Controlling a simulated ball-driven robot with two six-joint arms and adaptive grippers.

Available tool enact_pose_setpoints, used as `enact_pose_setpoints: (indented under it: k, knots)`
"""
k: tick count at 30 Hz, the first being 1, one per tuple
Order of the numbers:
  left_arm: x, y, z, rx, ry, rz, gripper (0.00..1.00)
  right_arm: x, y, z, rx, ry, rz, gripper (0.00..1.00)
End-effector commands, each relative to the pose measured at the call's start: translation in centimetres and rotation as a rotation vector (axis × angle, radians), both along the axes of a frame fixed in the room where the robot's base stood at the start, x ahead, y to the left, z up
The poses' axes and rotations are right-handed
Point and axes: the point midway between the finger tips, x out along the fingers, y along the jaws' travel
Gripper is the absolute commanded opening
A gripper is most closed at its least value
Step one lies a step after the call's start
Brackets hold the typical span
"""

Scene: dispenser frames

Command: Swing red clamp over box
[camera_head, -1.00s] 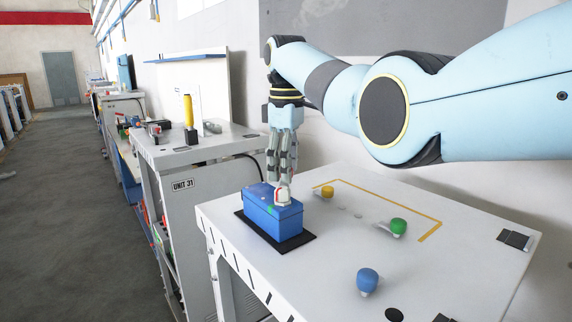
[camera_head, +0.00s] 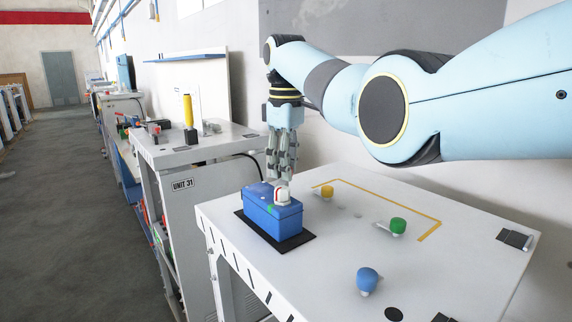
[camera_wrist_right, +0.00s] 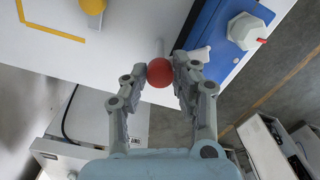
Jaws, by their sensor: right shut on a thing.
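The blue box (camera_head: 273,217) sits on a black mat at the left side of the near table. In the right wrist view the box (camera_wrist_right: 209,38) is at the upper right. The red clamp's round knob (camera_wrist_right: 160,72) is between the fingers of my right gripper (camera_wrist_right: 161,77), which is shut on it beside the box. A pale piece (camera_wrist_right: 196,55) shows at the box's edge; I cannot tell if it belongs to the clamp. In the head view the right gripper (camera_head: 284,173) is behind the box and the red knob is hidden. My left gripper is not in view.
A white hexagonal knob with a red mark (camera_head: 282,196) stands on the box lid. Yellow (camera_head: 327,192), green (camera_head: 398,226) and blue (camera_head: 367,280) clamps stand on the table (camera_head: 470,215). A cabinet marked UNIT 31 (camera_head: 185,210) stands to the left.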

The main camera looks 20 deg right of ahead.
Motion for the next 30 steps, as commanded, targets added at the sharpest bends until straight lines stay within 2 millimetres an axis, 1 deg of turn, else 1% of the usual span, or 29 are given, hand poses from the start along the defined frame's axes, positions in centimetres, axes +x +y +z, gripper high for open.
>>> enact_pose_setpoints:
  k: [18, 24, 30]
  knots:
    - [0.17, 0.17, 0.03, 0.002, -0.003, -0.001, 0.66, 0.01, 0.01, 0.05, 0.000, -0.001, -0.492, 0.00]
    - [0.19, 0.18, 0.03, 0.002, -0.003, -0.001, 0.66, 0.02, 0.02, 0.05, 0.000, -0.001, -0.599, 0.00]
    - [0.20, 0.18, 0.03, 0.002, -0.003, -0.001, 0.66, 0.03, 0.03, 0.06, 0.000, -0.001, -0.657, 0.00]
